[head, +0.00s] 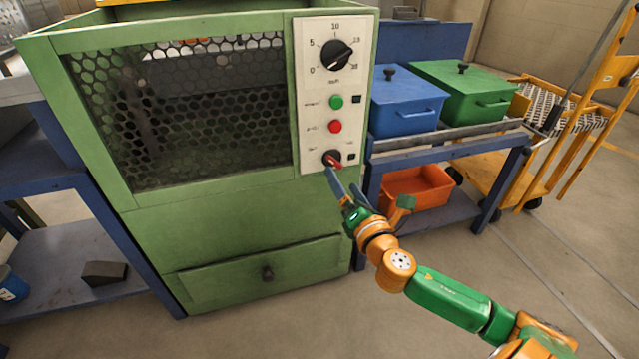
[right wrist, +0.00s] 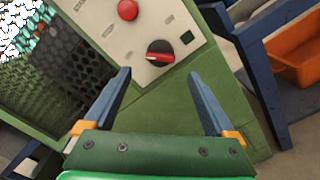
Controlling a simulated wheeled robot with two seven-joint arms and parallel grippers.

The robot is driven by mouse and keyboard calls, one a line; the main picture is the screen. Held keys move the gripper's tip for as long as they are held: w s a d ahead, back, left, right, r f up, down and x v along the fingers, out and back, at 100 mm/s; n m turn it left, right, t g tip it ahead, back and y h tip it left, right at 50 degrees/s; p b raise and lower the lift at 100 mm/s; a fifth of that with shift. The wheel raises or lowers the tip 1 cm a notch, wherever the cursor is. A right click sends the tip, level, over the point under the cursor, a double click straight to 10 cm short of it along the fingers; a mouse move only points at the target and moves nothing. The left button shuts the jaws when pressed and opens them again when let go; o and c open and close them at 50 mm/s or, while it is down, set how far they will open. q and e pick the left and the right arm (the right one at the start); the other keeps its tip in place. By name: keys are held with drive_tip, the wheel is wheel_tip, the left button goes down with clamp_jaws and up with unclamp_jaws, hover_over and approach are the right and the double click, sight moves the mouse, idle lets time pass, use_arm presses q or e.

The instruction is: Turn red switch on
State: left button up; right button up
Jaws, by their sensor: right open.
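The red switch (head: 332,160) is a rotary knob with a red handle on a dark round base, low on the white control panel (head: 309,82) of the green furnace. It also shows in the right wrist view (right wrist: 160,54), with its red bar lying roughly crosswise. My right gripper (head: 342,176) is just below the switch in the head view and partly overlaps it. In the right wrist view its two blue fingers (right wrist: 160,88) are spread apart with nothing between them, and the switch lies beyond, between their tips. I cannot tell whether they touch the panel. My left gripper is not in view.
Above the switch are a red button (head: 335,126), a green button (head: 336,102) and a black dial (head: 336,55). A blue box (head: 405,100) and a green box (head: 462,85) stand on the table at right, above an orange bin (head: 416,188). The floor in front is clear.

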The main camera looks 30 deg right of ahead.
sight(335, 166)
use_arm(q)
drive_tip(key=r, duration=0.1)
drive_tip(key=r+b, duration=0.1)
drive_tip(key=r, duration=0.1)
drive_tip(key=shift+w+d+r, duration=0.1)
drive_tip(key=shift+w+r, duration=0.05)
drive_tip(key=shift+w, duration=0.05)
use_arm(e)
drive_tip(key=x, duration=0.6)
drive_tip(key=shift+s+d+r, duration=0.1)
drive_tip(key=shift+d, duration=0.05)
drive_tip(key=c, duration=1.4)
